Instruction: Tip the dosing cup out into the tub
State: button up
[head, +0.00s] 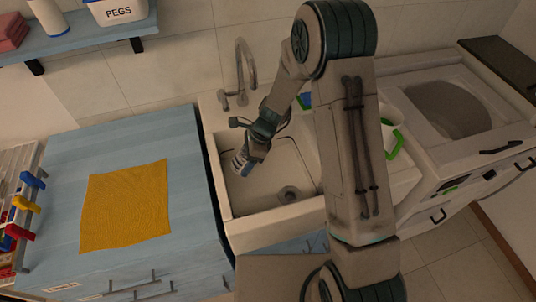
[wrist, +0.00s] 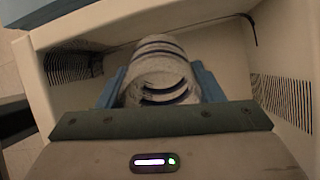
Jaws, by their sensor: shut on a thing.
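The dosing cup (head: 240,165) is pale with dark bands. In the head view it is small, leans, and is partly covered by my gripper. My gripper (head: 250,154) is shut on it, over the white sink tub (head: 230,196). In the wrist view the cup (wrist: 160,75) sits between the two blue fingers of my gripper (wrist: 160,90), with the tub's pale walls around it. I cannot tell what is in the cup. The tub's drain (head: 289,194) shows below and to the right of the cup.
A curved faucet (head: 246,70) rises at the tub's back edge. A blue cabinet top with a yellow cloth (head: 126,205) lies left. A white container with a green handle (head: 393,146) stands right, partly behind my arm, beside a white appliance with an open top (head: 450,108).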

jog(key=shift+s+a+h+p, duration=0.15)
jog(key=shift+a+h+p, duration=0.3)
jog(key=shift+p, duration=0.2)
jog(key=p, duration=0.1)
jog(key=r+h+p, duration=0.1)
jog(key=p, duration=0.1)
jog(key=shift+a+r+t, duration=0.2)
jog(key=shift+a+t, duration=0.1)
jog(key=shift+a, duration=0.2)
jog(key=shift+s+a+r+h, duration=0.15)
jog(key=shift+a+r+h, duration=0.05)
jog(key=shift+r+h, duration=0.25)
jog(key=shift+s+a+r+t+h, duration=0.2)
jog(key=shift+a+r+t+h, duration=0.15)
jog(key=shift+a+h, duration=0.45)
jog(key=shift+s+a+r+t+h, duration=0.2)
jog(key=shift+a+r+h, duration=0.25)
jog(key=shift+h, duration=0.55)
jog(key=shift+r, duration=0.1)
notch_tip(320, 180, up, 5)
send_over(238, 155)
jog(key=a, duration=0.3)
jog(key=shift+s+d, duration=0.1)
jog(key=shift+s, duration=0.3)
